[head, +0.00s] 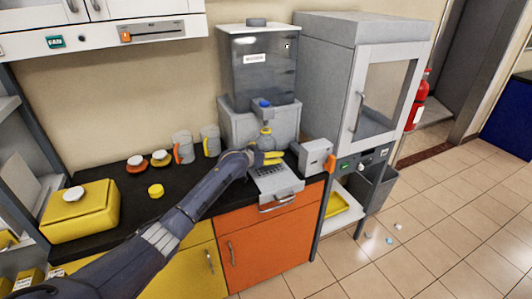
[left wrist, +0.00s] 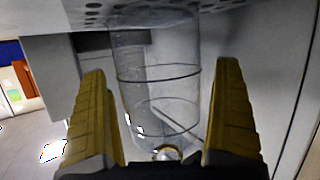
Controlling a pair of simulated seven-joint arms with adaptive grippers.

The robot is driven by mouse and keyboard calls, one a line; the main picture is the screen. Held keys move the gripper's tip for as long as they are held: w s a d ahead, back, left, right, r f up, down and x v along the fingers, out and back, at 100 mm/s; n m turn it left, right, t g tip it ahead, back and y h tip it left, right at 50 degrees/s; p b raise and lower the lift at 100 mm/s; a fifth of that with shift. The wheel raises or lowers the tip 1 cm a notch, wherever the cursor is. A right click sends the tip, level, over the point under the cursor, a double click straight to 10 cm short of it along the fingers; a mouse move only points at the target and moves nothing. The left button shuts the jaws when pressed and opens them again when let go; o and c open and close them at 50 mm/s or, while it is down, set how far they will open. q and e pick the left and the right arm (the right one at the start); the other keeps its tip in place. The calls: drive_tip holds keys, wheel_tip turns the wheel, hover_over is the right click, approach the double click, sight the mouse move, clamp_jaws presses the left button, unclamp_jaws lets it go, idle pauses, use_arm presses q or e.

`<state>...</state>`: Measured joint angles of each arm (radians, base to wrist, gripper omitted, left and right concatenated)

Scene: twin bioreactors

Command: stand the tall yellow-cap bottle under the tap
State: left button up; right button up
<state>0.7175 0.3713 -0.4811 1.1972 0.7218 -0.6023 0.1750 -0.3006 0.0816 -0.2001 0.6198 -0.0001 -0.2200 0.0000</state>
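The tall clear bottle with a yellow cap (head: 266,133) stands upright on the perforated drip tray (head: 279,183), below the blue tap (head: 262,103). My left gripper (head: 274,157) is at the bottle's side and hides much of its lower body in the head view. In the left wrist view the clear bottle (left wrist: 158,85) is between the two yellow fingers of my left gripper (left wrist: 160,75). A narrow gap shows on each side, so the fingers look open around it. The holed tray (left wrist: 230,7) is at the top of that view. My right gripper is out of view.
A dark clear-walled tank (head: 263,70) is above the tap. A white box (head: 315,156) stands close right of the tray.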

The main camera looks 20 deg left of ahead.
use_arm(q)
drive_tip(key=shift+r, duration=0.15)
drive_tip(key=v, duration=1.2)
